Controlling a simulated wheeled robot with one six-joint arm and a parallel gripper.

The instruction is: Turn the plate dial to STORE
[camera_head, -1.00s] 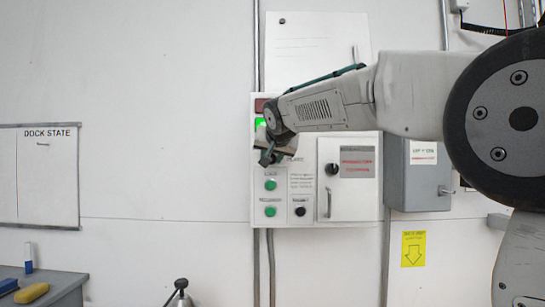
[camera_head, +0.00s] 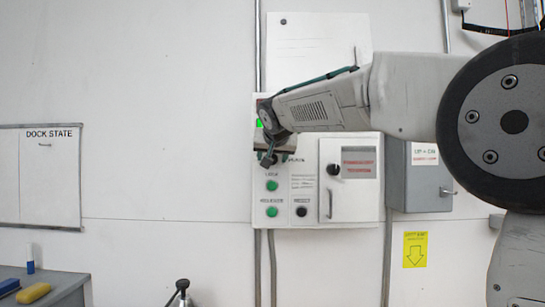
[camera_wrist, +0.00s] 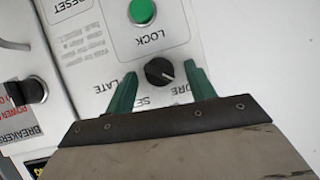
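The plate dial (camera_wrist: 160,72) is a round black knob with a pale pointer mark, under the green LOCK button (camera_wrist: 142,11) in the wrist view. The pointer aims to the lower right, toward the partly covered label ending in "ORE" (camera_wrist: 182,90). My gripper (camera_wrist: 160,76) is open, with one green finger on each side of the dial. A small gap shows on both sides; how deep the fingers reach is unclear.
A white box door with a black breaker knob (camera_head: 333,169) is right of my gripper. Green buttons (camera_head: 272,186) and a small black knob (camera_head: 301,211) sit below it. A grey box (camera_head: 425,190) is farther right. The wall to the left is clear up to the DOCK STATE board (camera_head: 50,180).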

